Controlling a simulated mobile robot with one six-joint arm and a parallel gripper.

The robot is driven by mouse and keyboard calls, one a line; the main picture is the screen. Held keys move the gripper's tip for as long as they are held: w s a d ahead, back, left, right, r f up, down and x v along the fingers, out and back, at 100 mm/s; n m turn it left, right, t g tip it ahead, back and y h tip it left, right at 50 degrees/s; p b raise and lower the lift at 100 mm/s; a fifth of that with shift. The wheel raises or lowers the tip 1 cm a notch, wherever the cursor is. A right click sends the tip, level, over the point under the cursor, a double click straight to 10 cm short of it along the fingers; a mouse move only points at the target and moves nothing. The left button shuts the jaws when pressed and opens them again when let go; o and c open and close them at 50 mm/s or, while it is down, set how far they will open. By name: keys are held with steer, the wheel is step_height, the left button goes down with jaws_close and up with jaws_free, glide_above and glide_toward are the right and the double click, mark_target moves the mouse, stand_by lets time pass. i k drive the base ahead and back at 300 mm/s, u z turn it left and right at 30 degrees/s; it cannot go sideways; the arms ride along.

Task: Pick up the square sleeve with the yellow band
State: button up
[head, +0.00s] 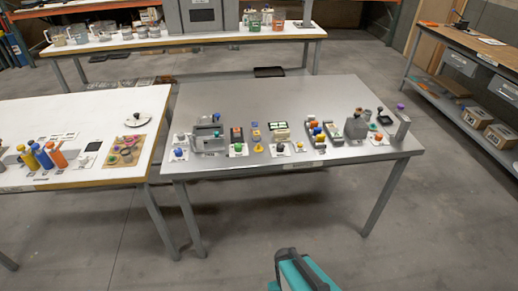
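The square sleeve with the yellow band is too small to make out for certain in the head view. Small pieces with yellow on them (256,135) stand near the middle of the grey metal table (310,90), among several colored-knob items. A small white card with a yellow top (299,147) lies further right, near the front edge. I cannot tell whether any of these is the sleeve. My gripper is not clearly in view; a teal and dark part of my own body shows at the bottom, well short of the table.
A grey block-like holder (209,137) and a grey container (356,125) stand among the small items. A white table (95,105) with colored bottles (42,157) is at left. The back half of the grey table is mostly clear. The floor in front is open.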

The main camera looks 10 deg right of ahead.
mark_target(256, 137)
steer(key=u, duration=0.15)
steer(key=k, duration=0.6)
steer(key=u, duration=0.5)
steer(key=k, duration=0.75)
steer(key=u, duration=0.65)
steer(key=i, duration=2.15)
steer(key=z, duration=0.3)
